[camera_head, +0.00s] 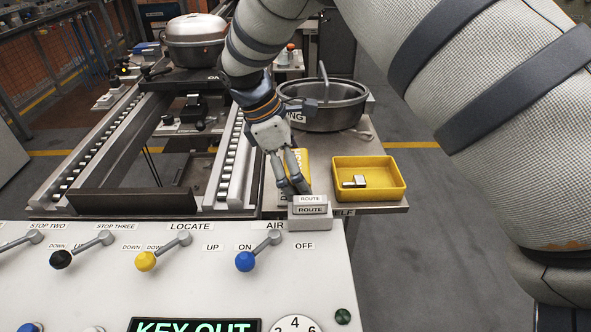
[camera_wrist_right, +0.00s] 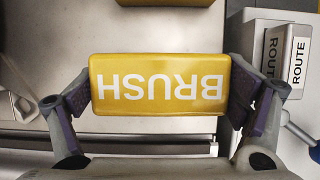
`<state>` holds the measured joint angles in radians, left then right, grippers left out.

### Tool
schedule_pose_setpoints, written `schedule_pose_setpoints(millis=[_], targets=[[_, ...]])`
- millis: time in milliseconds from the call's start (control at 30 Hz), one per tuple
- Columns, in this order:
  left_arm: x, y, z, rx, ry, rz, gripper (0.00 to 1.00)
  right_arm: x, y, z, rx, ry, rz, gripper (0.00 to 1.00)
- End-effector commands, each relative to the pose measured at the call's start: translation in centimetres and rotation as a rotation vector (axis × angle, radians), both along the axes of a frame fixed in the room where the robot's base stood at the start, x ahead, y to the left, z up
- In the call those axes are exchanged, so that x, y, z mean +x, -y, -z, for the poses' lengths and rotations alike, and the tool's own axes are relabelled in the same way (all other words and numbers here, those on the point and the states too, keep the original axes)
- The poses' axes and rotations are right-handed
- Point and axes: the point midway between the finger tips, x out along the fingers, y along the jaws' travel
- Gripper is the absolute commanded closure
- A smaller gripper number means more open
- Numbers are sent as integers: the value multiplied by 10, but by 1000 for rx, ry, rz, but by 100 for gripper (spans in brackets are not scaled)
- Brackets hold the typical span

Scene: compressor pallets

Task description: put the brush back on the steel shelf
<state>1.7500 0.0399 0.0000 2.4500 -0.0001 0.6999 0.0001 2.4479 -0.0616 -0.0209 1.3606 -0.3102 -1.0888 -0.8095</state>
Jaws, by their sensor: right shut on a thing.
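The brush (camera_wrist_right: 160,84) is a yellow block with BRUSH on its top face, upside down in the right wrist view. My right gripper (camera_wrist_right: 160,100) is shut on it, one finger at each short end. In the head view the right gripper (camera_head: 290,184) points down over the left part of the steel shelf (camera_head: 322,172), and a strip of the yellow brush (camera_head: 302,160) shows behind the fingers. I cannot tell whether the brush touches the shelf. The shelf's label is partly hidden. My left gripper is not in view.
A grey block with ROUTE labels (camera_head: 310,222) stands just in front of the right gripper. A yellow tray (camera_head: 399,190) holding a small metal part is to the right. A round metal pan (camera_head: 345,118) is behind. The control panel with levers (camera_head: 190,275) fills the front.

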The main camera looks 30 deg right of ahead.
Motion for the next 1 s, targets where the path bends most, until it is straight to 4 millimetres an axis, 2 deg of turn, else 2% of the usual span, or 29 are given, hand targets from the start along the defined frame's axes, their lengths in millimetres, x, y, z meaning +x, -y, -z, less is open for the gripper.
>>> schedule_pose_setpoints(millis=[33, 367, 400, 767, 867, 1000], targets=[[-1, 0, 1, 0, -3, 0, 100, 0, 0, 6, -1, -2, -1, 35], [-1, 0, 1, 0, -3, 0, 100, 0, 0, 8, 0, 1, 0, 35], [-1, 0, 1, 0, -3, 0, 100, 0, 0, 8, 0, 1, 0, 0], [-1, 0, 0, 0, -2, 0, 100, 0, 0, 5, 0, 2, 0, 0], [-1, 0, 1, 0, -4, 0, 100, 4, -4, -7, 0, 5, -1, 0], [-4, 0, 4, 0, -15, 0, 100, 12, -17, -41, 0, 6, -2, 0]])
